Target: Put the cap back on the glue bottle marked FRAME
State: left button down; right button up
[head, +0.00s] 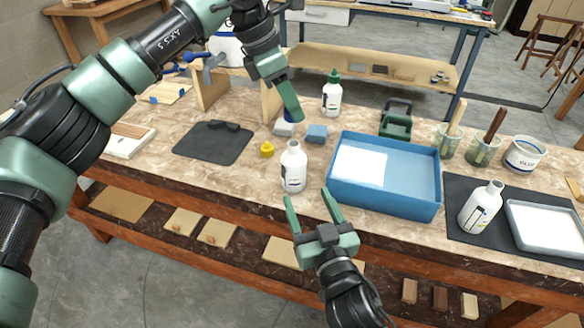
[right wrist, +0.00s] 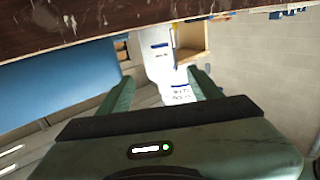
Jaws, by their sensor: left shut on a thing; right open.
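An uncapped white glue bottle (head: 293,167) stands upright near the table's front edge; its label is too small to read. My right gripper (head: 308,194) is open and empty, in front of and just below this bottle. A yellow cap (head: 267,149) lies on the table left of the bottle. In the right wrist view, a white bottle-like shape (right wrist: 156,55) shows beyond the open fingers (right wrist: 160,84).
A blue tray (head: 405,197) stands right of the bottle. A green-capped bottle (head: 332,95) stands behind. Another uncapped white bottle (head: 480,208) is on a dark mat (head: 462,186) at right. A blue block (head: 317,133) lies nearby. A dark mat (head: 212,142) lies at left.

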aim_at(293, 166)
jog(key=x, duration=1.1)
jog(key=shift+w+a, duration=0.1)
jog(key=shift+w, duration=0.3)
grip_shut()
